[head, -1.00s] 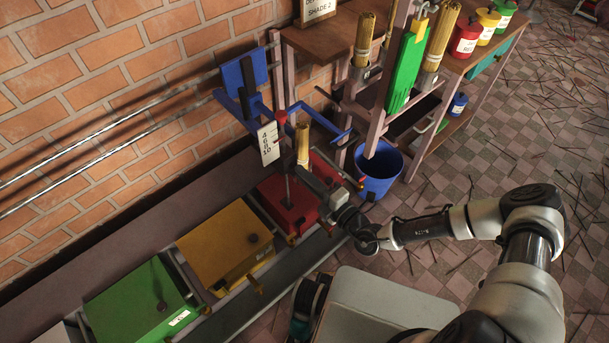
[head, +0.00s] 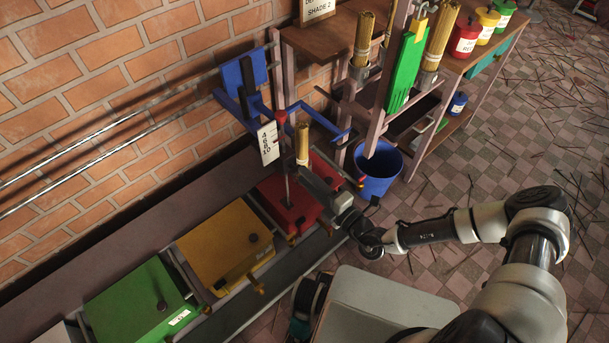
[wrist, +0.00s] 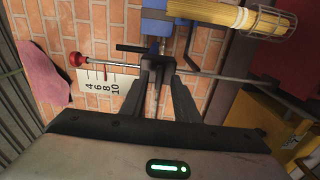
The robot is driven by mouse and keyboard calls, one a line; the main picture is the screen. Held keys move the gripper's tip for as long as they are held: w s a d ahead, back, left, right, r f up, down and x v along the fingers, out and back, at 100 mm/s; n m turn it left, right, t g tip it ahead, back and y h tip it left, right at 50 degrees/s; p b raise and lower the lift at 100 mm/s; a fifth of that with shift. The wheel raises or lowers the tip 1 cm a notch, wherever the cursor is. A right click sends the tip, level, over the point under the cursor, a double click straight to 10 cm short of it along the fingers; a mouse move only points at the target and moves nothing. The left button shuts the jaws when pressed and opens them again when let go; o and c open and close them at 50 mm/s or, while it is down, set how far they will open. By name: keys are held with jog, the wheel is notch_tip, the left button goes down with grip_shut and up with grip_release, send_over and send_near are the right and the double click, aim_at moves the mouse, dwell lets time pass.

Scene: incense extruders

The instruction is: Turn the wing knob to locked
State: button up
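My gripper (wrist: 160,66) shows in the wrist view with its two dark fingers apart. A small dark piece shows at the fingertips, by the thin metal rod (wrist: 225,77). It may be the wing knob, but its shape and the lock position cannot be made out, nor can contact. The rod has a red ball end (wrist: 76,60). A white scale plate (wrist: 98,82) marked 4, 6, 8, 10 sits beside it. In the head view my gripper (head: 308,176) is beside the rod, over the red box (head: 282,206), its fingertips hard to see. The scale plate (head: 268,143) hangs above.
A blue bracket (head: 240,88) stands behind the rod against the brick wall. An incense bundle (head: 302,143) stands close to my gripper. Yellow (head: 225,245) and green (head: 140,303) boxes line the left. A blue bucket (head: 378,172) and a shelf (head: 465,60) stand right.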

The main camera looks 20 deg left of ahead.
jog(key=p+v, duration=0.1)
jog(key=v, duration=1.4)
jog(key=shift+s+d, duration=0.25)
jog(key=shift+d, duration=0.1)
jog(key=s+d+r+m+g+h, duration=0.15)
jog(key=d+r+m+h, duration=0.4)
jog(key=r+m, duration=0.65)
jog(key=s+d+r+m+h, duration=0.3)
jog(key=d+r+m+h, duration=0.35)
jog(key=r, duration=0.95)
jog(key=s+d+r+m+g+h, duration=0.15)
jog(key=d+r+m+h, duration=0.35)
jog(key=r+m, duration=0.8)
notch_tip(320, 180, up, 19)
jog(key=s+d+n+y+p, duration=0.1)
jog(key=p, duration=1.7)
jog(key=shift+d+r+p, duration=0.2)
jog(key=shift+d+p, duration=0.1)
jog(key=shift+p, duration=0.05)
jog(key=shift+s, duration=0.1)
